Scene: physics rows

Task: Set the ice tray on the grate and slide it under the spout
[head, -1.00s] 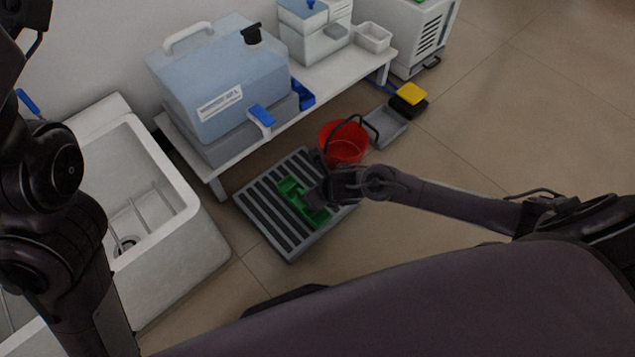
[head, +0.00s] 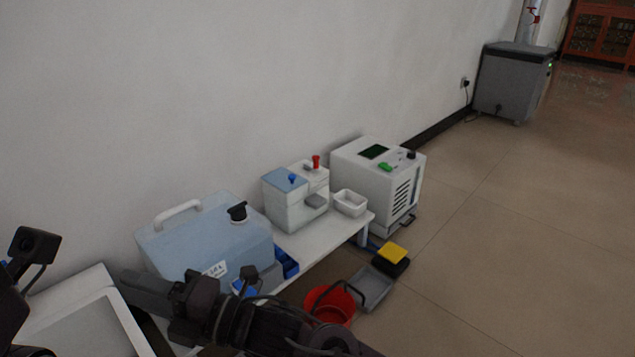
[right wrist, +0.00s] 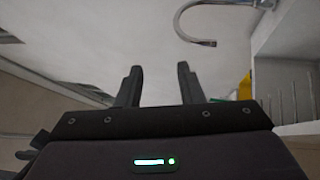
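The green ice tray and the grate do not show in the head view now; the place where they were lies below its lower edge. My right gripper (head: 140,288) is raised in front of the blue water tank (head: 205,238). In the right wrist view its two fingers (right wrist: 160,70) stand apart with nothing between them. A blue tap (head: 243,287) on the tank's front is partly hidden by my right arm. A curved metal spout (right wrist: 205,42) shows at the top of the right wrist view. My left gripper is out of view; only part of my left arm shows.
A white bench (head: 318,238) carries the tank, a small dispenser (head: 297,203) and a white bin (head: 350,203). A white sink (head: 85,322) is at left.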

